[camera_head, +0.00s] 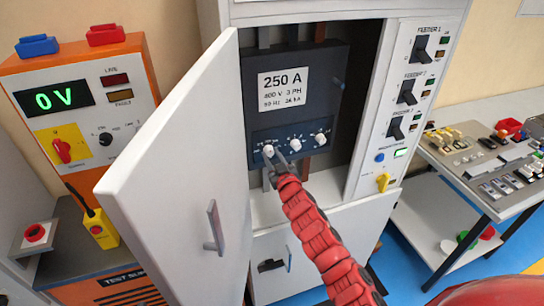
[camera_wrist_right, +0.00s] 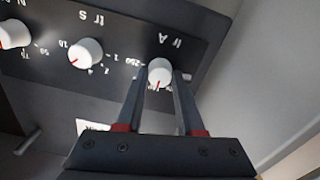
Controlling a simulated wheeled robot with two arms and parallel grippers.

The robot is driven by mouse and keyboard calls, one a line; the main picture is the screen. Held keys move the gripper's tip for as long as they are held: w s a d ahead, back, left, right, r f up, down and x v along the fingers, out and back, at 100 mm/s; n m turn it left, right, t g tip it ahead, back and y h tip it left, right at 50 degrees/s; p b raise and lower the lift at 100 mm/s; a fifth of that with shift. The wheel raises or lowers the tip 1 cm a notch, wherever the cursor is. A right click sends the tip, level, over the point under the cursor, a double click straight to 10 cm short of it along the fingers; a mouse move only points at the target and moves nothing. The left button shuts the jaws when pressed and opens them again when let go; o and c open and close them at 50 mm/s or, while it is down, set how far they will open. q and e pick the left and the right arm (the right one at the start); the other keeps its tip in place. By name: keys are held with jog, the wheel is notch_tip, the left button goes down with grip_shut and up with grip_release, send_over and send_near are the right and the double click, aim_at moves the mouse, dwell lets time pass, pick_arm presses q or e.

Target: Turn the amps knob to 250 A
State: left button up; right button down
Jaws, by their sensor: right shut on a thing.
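The amps knob (camera_head: 268,150) is the leftmost of three white knobs on the dark breaker's lower panel. In the right wrist view, upside down, the amps knob (camera_wrist_right: 160,70) sits beside the printing "Ir A". Its red mark points downward there, slightly left; a "250" is printed left of the knob. My right gripper (camera_head: 273,160) reaches the knob from below. Its fingers (camera_wrist_right: 159,82) stand on either side of the knob, shut on it. The right finger hides part of the scale. My left gripper is not in view.
The other white knobs (camera_head: 295,144) (camera_head: 320,138) stand to the right. A rating plate (camera_head: 285,88) reads 250 A. The open cabinet door (camera_head: 170,170) stands left of my right arm. A feeder panel (camera_head: 410,90) is on the right.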

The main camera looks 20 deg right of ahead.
dwell(0.3)
jog(key=m, duration=0.3)
jog(key=m+b, duration=0.3)
jog(key=m, duration=0.1)
jog(key=shift+d+m, duration=0.15)
jog(key=shift+m, duration=0.15)
jog(key=m+b, duration=0.1)
jog(key=m, duration=0.1)
jog(key=shift+m, duration=0.4)
jog(key=m+b, duration=0.1)
jog(key=m, duration=0.2)
jog(key=shift+m, duration=2.2)
jog(key=c, duration=0.5)
grip_release()
